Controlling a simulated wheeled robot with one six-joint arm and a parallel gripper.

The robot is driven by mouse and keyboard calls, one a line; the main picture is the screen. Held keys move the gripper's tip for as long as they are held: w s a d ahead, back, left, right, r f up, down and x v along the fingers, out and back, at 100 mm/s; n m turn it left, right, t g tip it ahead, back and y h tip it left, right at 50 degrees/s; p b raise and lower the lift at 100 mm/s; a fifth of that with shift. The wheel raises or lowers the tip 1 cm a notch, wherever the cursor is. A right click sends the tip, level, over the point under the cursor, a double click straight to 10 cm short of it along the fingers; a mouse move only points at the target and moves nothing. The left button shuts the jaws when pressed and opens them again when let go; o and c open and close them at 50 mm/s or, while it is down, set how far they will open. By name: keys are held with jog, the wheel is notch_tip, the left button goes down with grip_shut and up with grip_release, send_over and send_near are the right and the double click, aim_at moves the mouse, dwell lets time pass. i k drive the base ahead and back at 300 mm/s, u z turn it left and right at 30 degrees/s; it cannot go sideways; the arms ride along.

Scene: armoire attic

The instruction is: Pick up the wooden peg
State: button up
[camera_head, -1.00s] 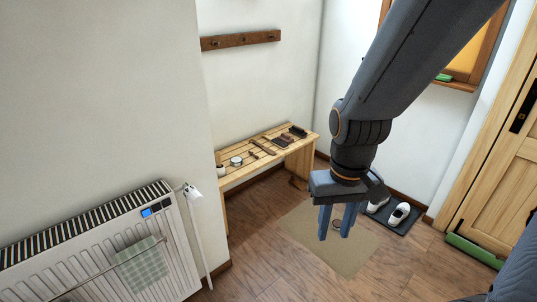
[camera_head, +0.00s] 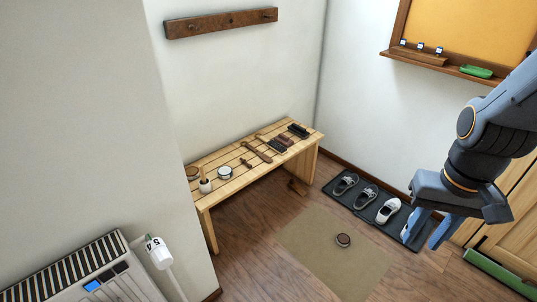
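I cannot tell for sure which thing is the wooden peg. A small dark brown piece (camera_head: 246,163) lies on the slatted wooden bench (camera_head: 206,201), beside a round white-topped tin (camera_head: 225,173). Another small brown wooden piece (camera_head: 297,187) lies on the floor by the bench's right end; its shape is unclear. My gripper (camera_head: 424,240) is at the right, over the shoe mat's end, pointing down. Its blue fingers are apart with nothing visible between them, far from the bench.
The bench also bears a small pot with a stick (camera_head: 205,182), brushes (camera_head: 298,131) and other tools. Shoes stand on a dark mat (camera_head: 335,193). A radiator (camera_head: 75,275) is at lower left.

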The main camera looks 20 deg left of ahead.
aim_at(246, 163)
jog(key=i, duration=0.7)
jog(key=u, duration=1.1)
jog(key=i, duration=0.8)
jog(key=u, duration=0.8)
